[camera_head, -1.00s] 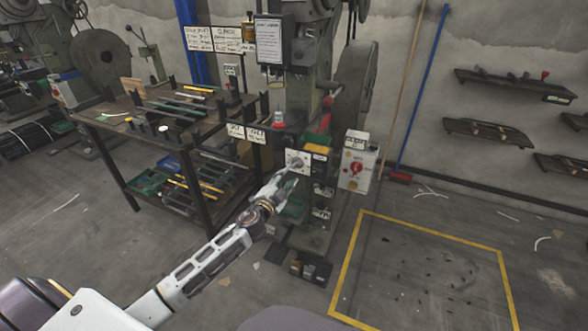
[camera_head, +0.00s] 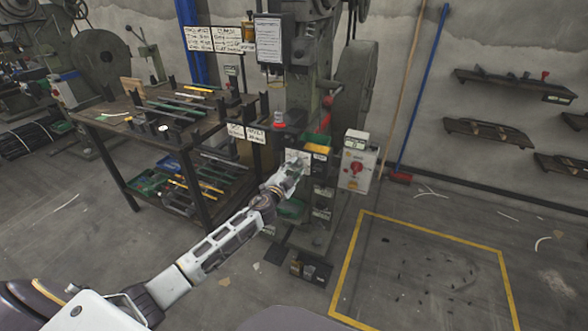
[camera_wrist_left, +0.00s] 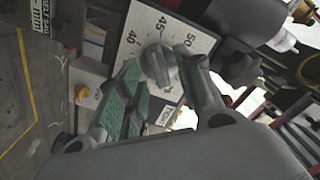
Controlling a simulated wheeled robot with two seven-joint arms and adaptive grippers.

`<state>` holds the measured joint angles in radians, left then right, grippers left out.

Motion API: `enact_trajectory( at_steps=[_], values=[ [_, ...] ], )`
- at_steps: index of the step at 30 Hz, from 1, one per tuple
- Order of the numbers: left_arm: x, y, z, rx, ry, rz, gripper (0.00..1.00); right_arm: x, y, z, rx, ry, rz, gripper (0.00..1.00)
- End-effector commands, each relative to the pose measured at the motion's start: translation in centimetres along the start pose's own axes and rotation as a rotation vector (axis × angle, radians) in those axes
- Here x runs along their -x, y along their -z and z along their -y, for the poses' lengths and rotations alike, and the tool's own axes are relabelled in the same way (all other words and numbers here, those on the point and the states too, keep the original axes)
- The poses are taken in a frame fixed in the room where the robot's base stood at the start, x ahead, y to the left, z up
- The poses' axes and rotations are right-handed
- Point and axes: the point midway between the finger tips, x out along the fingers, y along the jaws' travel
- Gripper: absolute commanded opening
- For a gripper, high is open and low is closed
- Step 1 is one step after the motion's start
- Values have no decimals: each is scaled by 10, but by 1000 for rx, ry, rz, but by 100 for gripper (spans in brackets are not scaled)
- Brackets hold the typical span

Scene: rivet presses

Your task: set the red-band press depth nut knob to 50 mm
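The press (camera_head: 303,95) with a red band (camera_head: 325,122) stands in the middle of the head view. A pale dial plate marked 40, 45 and 50 fills the upper middle of the left wrist view (camera_wrist_left: 150,30). The grey depth knob (camera_wrist_left: 158,65) sits on this plate; I cannot tell its exact reading. My left gripper (camera_head: 294,170) is at the dial in the head view. In the left wrist view its green-padded fingers (camera_wrist_left: 160,75) are apart, one on each side of the knob; contact is unclear. My right gripper is not in view.
A control box with a red switch (camera_head: 356,169) stands right of the dial. A workbench (camera_head: 140,135) with tools is to the left. Shelves (camera_head: 515,85) hang on the wall.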

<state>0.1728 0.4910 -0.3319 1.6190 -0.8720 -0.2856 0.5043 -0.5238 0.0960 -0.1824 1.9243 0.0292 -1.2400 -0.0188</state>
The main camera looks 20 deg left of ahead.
Motion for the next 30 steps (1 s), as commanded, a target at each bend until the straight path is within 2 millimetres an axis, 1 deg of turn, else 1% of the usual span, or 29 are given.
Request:
enact_trajectory(
  at_steps=[6, 15, 16, 17, 24, 30],
  values=[
    [-6, 0, 0, 0, 0, 0, 36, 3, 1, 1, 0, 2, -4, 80],
    [-7, 0, 0, 0, 0, 0, 36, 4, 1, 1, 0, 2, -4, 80],
    [-7, 0, 0, 0, 0, 0, 34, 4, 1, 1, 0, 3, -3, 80],
    [-7, 0, 0, 0, 0, 0, 31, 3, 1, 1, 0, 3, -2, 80],
    [-7, 0, 0, 0, 0, 1, 0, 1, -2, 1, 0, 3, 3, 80],
    [-6, 0, 0, -2, 0, 1, 0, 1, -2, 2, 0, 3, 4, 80]
  ],
)
